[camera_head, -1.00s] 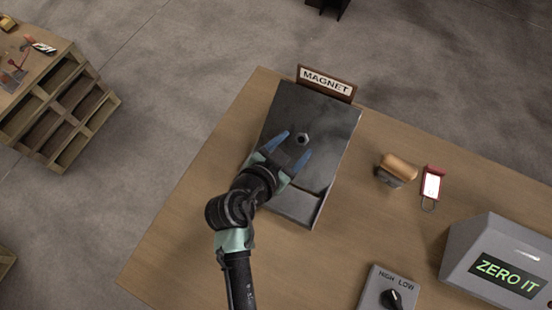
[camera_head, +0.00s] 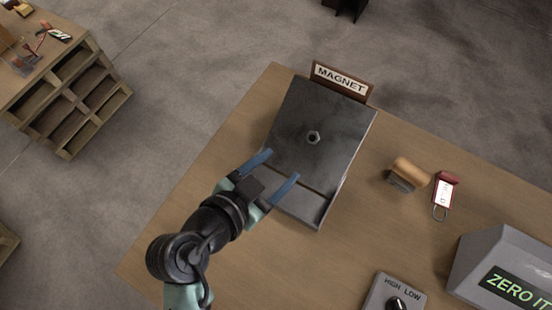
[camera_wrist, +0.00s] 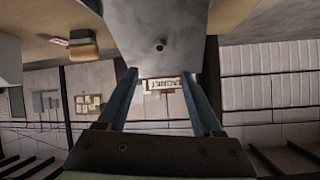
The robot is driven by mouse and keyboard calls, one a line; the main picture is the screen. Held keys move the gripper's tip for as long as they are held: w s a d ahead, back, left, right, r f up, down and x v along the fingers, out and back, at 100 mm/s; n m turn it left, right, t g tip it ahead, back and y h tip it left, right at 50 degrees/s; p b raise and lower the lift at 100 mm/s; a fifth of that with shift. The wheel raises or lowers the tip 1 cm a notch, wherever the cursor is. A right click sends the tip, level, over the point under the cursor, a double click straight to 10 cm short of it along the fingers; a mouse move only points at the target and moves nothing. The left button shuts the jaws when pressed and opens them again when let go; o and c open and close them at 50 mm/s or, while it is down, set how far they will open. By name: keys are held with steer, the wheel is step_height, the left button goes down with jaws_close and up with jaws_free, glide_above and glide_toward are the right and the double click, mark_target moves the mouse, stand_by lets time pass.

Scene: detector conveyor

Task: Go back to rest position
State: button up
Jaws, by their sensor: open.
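My gripper (camera_head: 283,168) is open and empty, its two blue fingers apart over the near left part of the magnet plate (camera_head: 331,109). The grey plate lies on the wooden table and carries a "MAGNET" sign (camera_head: 341,82) at its far edge. A small metal nut (camera_head: 313,137) sits on the plate, beyond the fingertips and apart from them. In the wrist view the nut (camera_wrist: 159,46) shows on the plate ahead of the open fingers (camera_wrist: 160,82). My arm reaches in from the lower left.
On the table (camera_head: 215,190), right of the plate, are a wood-handled block (camera_head: 408,174) and a red tag-like item (camera_head: 445,192). A HIGH/LOW switch box (camera_head: 393,296) and a "ZERO IT" display (camera_head: 505,275) stand near right. Shelving (camera_head: 75,95) is at the far left.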

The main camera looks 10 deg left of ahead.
steer(key=w+r+n+t+y, duration=0.1)
steer(key=w+r+t, duration=0.25)
steer(key=r, duration=0.65)
steer(key=w+d+r+n+t+y, duration=0.15)
steer(key=w+r, duration=0.35)
steer(key=r, duration=0.5)
steer(key=w+r+n+t+y, duration=0.1)
steer(key=w+r+t, duration=0.25)
steer(key=r, duration=0.55)
steer(key=s+d+r+n+t, duration=0.1)
steer(key=s+r+t, duration=0.1)
steer(key=r, duration=0.6)
steer(key=s+d+r+n+t+y, duration=0.1)
steer(key=s+r+t, duration=0.2)
steer(key=r, duration=0.5)
steer(key=s+d+r+n+t, duration=0.1)
steer(key=s+r+t, duration=0.2)
steer(key=r, duration=0.6)
steer(key=shift+s+d, duration=0.2)
steer(key=shift+d, duration=0.15)
steer(key=shift+n, duration=0.25)
